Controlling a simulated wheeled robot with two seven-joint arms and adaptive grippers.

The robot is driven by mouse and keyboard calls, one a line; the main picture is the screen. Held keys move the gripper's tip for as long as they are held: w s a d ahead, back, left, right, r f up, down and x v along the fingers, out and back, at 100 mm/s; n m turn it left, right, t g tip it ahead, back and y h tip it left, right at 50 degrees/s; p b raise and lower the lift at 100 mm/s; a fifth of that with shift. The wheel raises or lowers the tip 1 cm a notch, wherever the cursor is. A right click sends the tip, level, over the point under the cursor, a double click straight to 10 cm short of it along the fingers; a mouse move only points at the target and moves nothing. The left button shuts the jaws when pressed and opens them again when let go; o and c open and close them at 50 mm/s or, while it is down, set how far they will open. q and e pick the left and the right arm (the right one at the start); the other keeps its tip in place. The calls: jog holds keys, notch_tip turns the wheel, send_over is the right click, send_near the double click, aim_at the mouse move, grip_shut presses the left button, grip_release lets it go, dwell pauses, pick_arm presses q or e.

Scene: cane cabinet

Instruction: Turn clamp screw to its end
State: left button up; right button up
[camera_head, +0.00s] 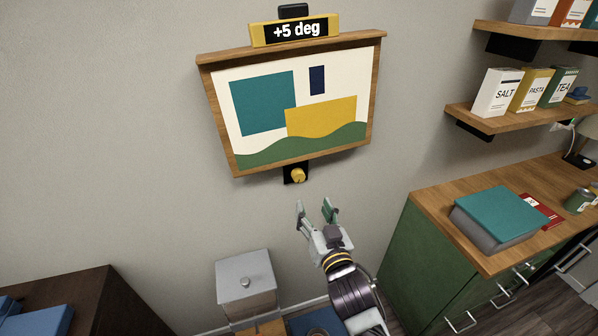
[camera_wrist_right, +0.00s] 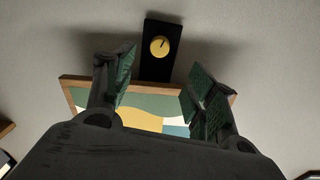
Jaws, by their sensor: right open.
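The clamp screw is a round yellow knob (camera_head: 298,175) on a black plate under the lower edge of a framed picture (camera_head: 344,118). In the right wrist view the knob (camera_wrist_right: 159,46) shows a dark pointer mark, tilted a little right of straight up. My right gripper (camera_head: 315,204) is open and empty, below and slightly right of the knob in the head view, apart from it. In the right wrist view its two green-padded fingers (camera_wrist_right: 160,84) stand on either side of the knob's line. My left gripper is not in view.
A green cabinet (camera_head: 415,245) with a teal book (camera_head: 500,215) stands at right, under shelves (camera_head: 520,112). A grey lidded bin (camera_head: 245,280) stands below left. The wall around the knob is clear.

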aim_at(299, 179)
jog(key=shift+r, duration=0.15)
jog(key=shift+w, duration=0.15)
jog(key=shift+p+x, duration=0.65)
jog(key=shift+x, duration=6.05)
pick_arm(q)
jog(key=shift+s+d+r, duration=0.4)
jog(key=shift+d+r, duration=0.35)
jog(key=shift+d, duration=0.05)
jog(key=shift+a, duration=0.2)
pick_arm(e)
jog(key=c, duration=1)
jog(key=shift+c, duration=0.2)
